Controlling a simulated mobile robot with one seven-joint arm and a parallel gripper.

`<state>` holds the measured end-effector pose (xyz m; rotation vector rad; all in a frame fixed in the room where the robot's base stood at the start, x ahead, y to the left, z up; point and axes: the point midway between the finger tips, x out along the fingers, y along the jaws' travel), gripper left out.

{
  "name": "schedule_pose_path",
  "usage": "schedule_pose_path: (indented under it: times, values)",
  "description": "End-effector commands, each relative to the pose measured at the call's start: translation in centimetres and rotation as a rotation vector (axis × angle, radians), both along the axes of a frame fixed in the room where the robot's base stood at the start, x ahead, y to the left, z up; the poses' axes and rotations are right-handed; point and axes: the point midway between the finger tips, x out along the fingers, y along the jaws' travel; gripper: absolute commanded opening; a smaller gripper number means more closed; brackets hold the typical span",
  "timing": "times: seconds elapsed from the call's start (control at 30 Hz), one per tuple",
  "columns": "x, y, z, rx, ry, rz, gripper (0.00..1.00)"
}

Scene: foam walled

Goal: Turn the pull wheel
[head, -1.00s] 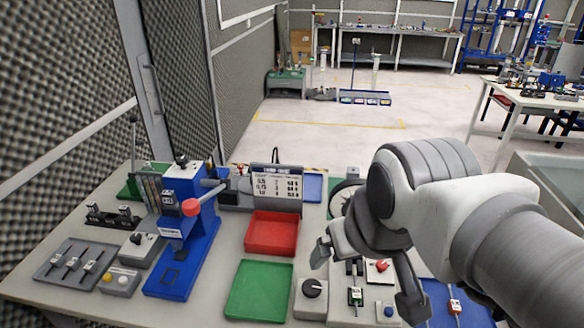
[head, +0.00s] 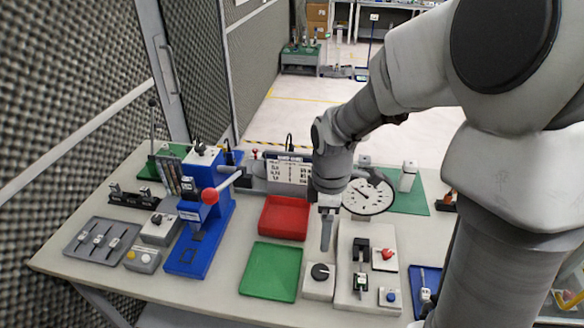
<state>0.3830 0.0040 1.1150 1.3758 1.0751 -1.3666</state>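My gripper (head: 326,246) points straight down in the head view, just above and behind a black round knob (head: 320,271) on a small grey box. Its fingers line up from this side, so their opening does not show. I see nothing held in it, and it seems apart from the knob. A round white dial (head: 368,194) with a dark rim stands behind and right of the gripper, partly covered by my arm. I cannot tell for sure which round part is the pull wheel.
A red tray (head: 284,218) and a green tray (head: 271,272) lie left of the gripper. A blue press (head: 203,225) with a red-ended lever stands further left. A grey panel with a clamp, a red knob (head: 386,254) and a blue button (head: 391,296) is close on the right.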

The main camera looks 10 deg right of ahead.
Motion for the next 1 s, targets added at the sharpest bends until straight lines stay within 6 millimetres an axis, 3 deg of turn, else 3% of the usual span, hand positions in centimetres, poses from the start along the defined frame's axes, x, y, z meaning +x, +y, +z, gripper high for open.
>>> schedule_pose_path:
  times: [0.27,0.8,1.0]
  values:
    - [0.3,0.1,-2.0,0.011,0.019,0.055,0.89]
    - [0.2,0.2,-13.0,0.010,0.021,0.054,0.89]
    - [0.2,0.1,-16.2,0.010,0.019,0.051,0.89]
